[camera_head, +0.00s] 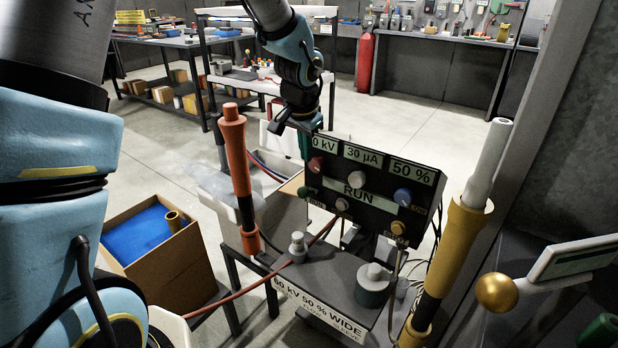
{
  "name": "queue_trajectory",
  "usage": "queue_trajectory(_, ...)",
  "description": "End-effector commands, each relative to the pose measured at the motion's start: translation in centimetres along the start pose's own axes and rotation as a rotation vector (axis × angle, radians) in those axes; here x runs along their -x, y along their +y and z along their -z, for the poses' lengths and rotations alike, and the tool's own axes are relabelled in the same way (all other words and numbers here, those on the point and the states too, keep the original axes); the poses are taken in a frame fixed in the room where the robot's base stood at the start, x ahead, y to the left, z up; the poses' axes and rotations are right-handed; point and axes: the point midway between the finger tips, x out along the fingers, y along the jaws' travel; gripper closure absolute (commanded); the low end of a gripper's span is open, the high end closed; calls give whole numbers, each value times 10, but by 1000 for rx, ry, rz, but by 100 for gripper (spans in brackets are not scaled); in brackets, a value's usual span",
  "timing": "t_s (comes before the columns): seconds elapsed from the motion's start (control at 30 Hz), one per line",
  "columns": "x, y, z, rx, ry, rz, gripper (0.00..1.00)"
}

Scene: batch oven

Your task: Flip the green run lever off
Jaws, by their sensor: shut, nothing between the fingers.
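The dark control panel (335,222) stands in the middle, with a pale green strip marked RUN (355,191). A small dark green knob (309,192) sits at its left edge. I cannot tell for sure whether this is the run lever. My gripper (301,130) points down at the panel's upper left corner, shut and empty, and hides part of the kV display (323,144). A dark green upright piece shows just below it; whether it is a lever or a fingertip is unclear, as is any contact.
The panel also has red (316,163), grey, blue (402,196) and yellow knobs (398,227). An orange post (235,150) stands left and a yellow post (453,245) right. A cardboard box (190,262) is at left. Open floor lies behind.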

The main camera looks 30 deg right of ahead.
Motion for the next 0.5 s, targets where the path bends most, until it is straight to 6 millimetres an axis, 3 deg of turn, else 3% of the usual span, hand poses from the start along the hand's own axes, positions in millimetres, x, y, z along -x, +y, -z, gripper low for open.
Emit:
queue_trajectory(0.23,-14,0,0,1,-4,-1,100)
queue_trajectory(0.5,-62,0,-1,1,-5,-2,100)
